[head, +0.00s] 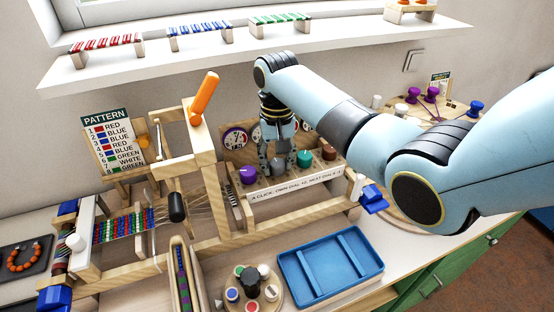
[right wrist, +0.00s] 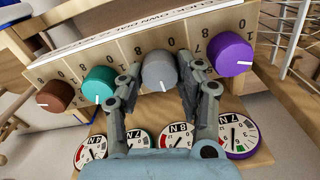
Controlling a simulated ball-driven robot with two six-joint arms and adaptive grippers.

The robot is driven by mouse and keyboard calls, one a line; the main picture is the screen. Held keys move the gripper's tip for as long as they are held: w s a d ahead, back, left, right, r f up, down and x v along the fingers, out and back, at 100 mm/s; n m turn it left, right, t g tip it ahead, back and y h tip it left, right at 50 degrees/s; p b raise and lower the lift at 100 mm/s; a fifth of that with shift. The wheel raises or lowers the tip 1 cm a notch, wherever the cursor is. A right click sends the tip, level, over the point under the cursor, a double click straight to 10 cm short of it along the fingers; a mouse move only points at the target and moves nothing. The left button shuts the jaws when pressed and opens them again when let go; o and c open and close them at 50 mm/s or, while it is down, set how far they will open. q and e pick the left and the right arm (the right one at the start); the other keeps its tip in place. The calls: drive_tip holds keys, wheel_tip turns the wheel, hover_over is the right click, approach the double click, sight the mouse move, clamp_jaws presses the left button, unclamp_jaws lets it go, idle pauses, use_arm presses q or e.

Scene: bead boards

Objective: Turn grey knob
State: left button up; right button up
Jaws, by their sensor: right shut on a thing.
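The grey knob (right wrist: 159,69) sits on a wooden panel between a teal knob (right wrist: 98,85) and a purple knob (right wrist: 231,54). Its white pointer line faces the dial side, toward the bottom of the right wrist view. My right gripper (right wrist: 161,80) has one finger on each side of the grey knob and is shut on it. In the head view my right gripper (head: 276,168) reaches down to the panel and hides most of the grey knob. My left gripper is not in view.
The purple knob (head: 248,174) and teal knob (head: 304,158) stand close on either side of my fingers, with a brown knob (head: 328,152) beyond. Round dials (right wrist: 186,140) lie behind the knobs. A wooden loom frame (head: 205,150) with an orange handle (head: 204,97) stands left. A blue tray (head: 330,288) lies in front.

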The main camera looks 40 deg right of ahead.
sight(276, 161)
drive_tip(key=n, duration=0.6)
idle(0.3)
drive_tip(key=shift+n, duration=0.4)
drive_tip(key=o, duration=1.1)
drive_tip(key=shift+a, duration=0.1)
drive_tip(key=shift+o, duration=0.2)
drive_tip(key=shift+r, duration=0.15)
wheel_tip(276, 161, up, 12)
